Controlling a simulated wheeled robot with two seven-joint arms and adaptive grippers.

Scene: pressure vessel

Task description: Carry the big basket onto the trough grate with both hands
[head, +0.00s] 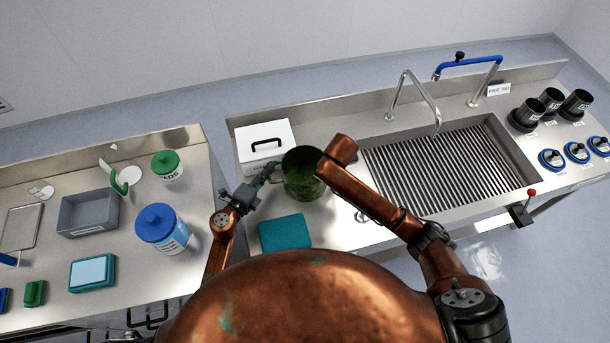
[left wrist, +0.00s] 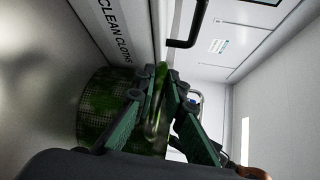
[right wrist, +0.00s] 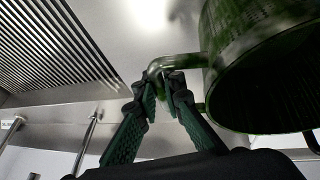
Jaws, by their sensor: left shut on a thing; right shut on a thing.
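The big basket (head: 301,184) is a dark green, mesh-walled pot between my two arms, at the left end of the sink counter. My left gripper (head: 266,176) is shut on its left side handle; in the left wrist view the fingers (left wrist: 163,85) close on that green handle beside the mesh wall (left wrist: 98,105). In the right wrist view my right gripper (right wrist: 168,85) is shut on the other handle (right wrist: 175,63), with the basket (right wrist: 265,65) at the right. My right arm hides this gripper in the head view. The trough grate (head: 440,165) is a bare ribbed panel in the sink, right of the basket.
A white box (head: 264,140) stands just behind the basket. A teal mat (head: 285,233) lies in front of it. A tall faucet (head: 412,95) stands behind the grate. Black cups (head: 525,115) and several blue-rimmed dials (head: 551,160) are at the right end. A red-tipped lever (head: 531,193) is at the front edge.

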